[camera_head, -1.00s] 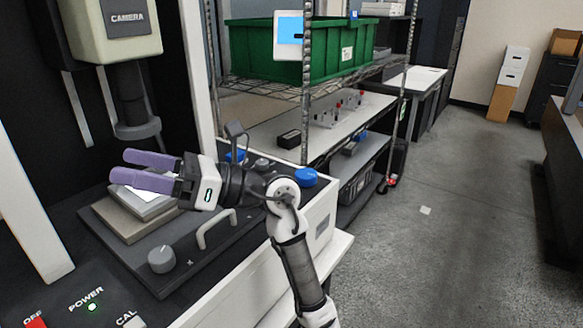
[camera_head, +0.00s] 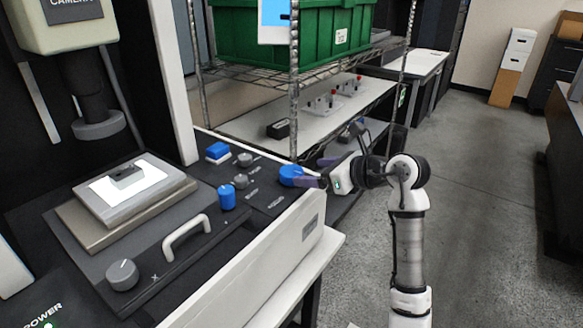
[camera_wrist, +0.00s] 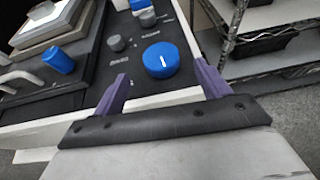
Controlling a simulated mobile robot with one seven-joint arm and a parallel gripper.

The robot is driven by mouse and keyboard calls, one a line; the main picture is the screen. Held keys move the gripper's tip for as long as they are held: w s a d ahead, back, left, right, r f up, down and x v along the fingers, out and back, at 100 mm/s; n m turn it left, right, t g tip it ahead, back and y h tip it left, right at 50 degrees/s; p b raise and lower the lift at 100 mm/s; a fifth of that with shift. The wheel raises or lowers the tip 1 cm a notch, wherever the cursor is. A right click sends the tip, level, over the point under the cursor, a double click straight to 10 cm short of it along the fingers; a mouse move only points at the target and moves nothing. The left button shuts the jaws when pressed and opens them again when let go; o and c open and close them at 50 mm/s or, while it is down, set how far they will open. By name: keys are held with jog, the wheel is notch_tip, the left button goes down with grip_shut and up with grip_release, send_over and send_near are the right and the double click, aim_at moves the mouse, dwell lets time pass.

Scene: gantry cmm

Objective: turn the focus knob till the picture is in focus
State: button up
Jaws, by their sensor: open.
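A large round blue knob (camera_head: 290,175) sits at the right end of the dark control panel. In the wrist view the blue knob (camera_wrist: 160,61) shows a white pointer line on its face. The panel labels are too small to read, so I cannot tell which knob is marked focus. My gripper (camera_head: 312,174) is open at the panel's right edge, close to this knob. In the wrist view its two purple fingers (camera_wrist: 160,76) point toward the knob, which appears between and beyond their tips. I cannot tell whether they touch it. A blue screen (camera_head: 273,20) is cut off at the top.
Smaller grey knobs (camera_head: 245,160), a blue upright knob (camera_head: 227,199) and a blue block (camera_head: 217,152) stand on the panel. A white handle (camera_head: 187,236) and grey X knob (camera_head: 122,275) are nearer. A wire shelf rack (camera_head: 294,110) stands close behind.

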aim_at(294, 171)
jog(key=p+x, duration=0.1)
jog(key=x, duration=0.7)
jog(key=shift+c, duration=0.2)
jog(key=c, duration=0.9)
